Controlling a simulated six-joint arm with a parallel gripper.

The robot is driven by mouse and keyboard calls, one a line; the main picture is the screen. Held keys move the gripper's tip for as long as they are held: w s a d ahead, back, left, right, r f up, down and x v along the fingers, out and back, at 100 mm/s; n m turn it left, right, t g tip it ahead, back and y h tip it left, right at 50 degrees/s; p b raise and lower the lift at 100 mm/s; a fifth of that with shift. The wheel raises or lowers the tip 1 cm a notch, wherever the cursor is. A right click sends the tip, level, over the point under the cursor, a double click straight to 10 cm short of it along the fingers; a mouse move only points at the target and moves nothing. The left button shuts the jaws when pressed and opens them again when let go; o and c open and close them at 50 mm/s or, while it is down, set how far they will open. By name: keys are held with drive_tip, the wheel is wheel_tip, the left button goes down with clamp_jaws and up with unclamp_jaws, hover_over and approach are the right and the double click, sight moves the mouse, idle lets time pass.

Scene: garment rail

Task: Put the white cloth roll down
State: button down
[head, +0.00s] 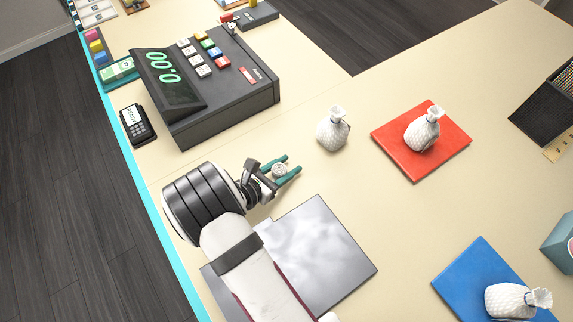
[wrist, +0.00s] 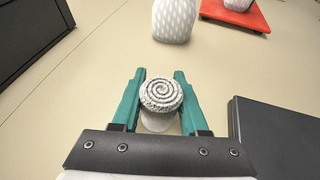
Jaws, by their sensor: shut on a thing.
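The white cloth roll (head: 279,170) is between the green fingers of my gripper (head: 284,172). In the wrist view the roll (wrist: 161,96) shows its spiral end towards the camera, with part of its pale side below. My gripper (wrist: 160,92) is shut on the roll, one finger on each side. It is over the cream counter (head: 345,200), between the cash register and the grey plate. I cannot tell whether the roll's underside touches the counter.
A white textured bag (head: 333,130) stands just right of my gripper. Another sits on a red mat (head: 451,163), another on a blue mat (head: 462,268). A shiny grey plate (head: 335,252) lies below my gripper. The cash register (head: 225,108) stands above left.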

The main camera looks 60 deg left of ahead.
drive_tip(key=shift+f, duration=0.15)
drive_tip(key=shift+c, duration=2.2)
unclamp_jaws()
